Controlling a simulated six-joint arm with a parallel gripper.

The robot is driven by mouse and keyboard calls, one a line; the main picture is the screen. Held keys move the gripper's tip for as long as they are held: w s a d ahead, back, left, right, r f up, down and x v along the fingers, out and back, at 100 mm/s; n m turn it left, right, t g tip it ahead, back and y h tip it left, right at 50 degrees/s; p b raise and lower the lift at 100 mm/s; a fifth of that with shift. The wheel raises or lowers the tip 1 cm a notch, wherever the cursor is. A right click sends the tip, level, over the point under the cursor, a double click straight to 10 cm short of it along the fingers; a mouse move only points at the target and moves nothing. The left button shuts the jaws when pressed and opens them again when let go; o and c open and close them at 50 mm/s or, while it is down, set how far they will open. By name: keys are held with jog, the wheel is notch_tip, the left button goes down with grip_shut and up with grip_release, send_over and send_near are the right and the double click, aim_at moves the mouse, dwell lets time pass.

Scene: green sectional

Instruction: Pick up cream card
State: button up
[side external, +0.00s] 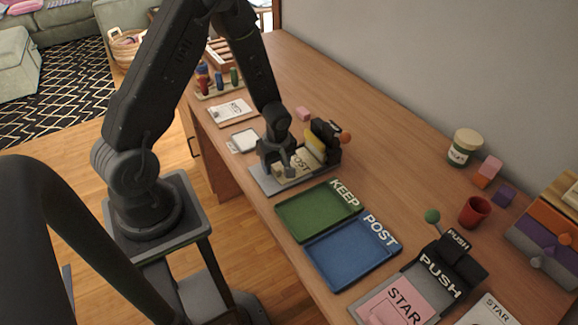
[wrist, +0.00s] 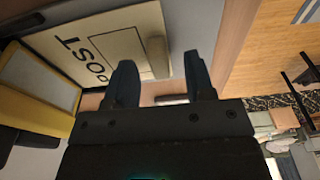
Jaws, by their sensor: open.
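The cream card lies on a grey-based device on the desk, partly hidden by my gripper in the side view (side external: 303,162). In the wrist view the cream card (wrist: 100,47) shows black lettering that reads POST, and a raised cream tab (wrist: 157,57) near its edge. My gripper (side external: 288,170) is low over the device, at the card's near side. In the wrist view my gripper (wrist: 160,75) is open, with its two fingers apart and the tab ahead between their tips. I cannot tell whether either finger touches the tab.
A green KEEP tray (side external: 300,222) and a blue POST tray (side external: 335,268) lie in front of the device. A yellow part (side external: 316,146) and black block stand just behind the card. A pink STAR card (side external: 398,300) lies on a PUSH device (side external: 440,275) at front right.

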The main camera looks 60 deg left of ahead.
jog(key=shift+f, duration=0.6)
jog(key=shift+c, duration=0.4)
grip_shut()
